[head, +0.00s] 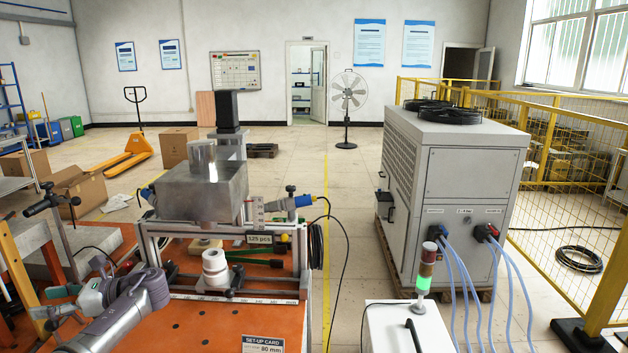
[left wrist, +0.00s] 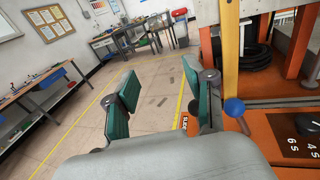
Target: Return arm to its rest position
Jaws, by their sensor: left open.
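My left arm (head: 115,318) comes in from the lower left of the head view, over the orange bench top. Its left gripper (head: 75,288) is near the bench's left side, by a yellow-orange post. In the left wrist view the gripper's (left wrist: 160,95) two teal-padded fingers stand wide apart with nothing between them. Beyond them is floor. My right gripper is not in view.
The orange bench (head: 190,328) carries a metal-framed fixture with a steel box (head: 205,195) and a white cylindrical part (head: 215,267). A yellow post (left wrist: 232,55) and a blue ball knob (left wrist: 234,107) stand close right of the gripper. A grey chiller (head: 455,185) stands right.

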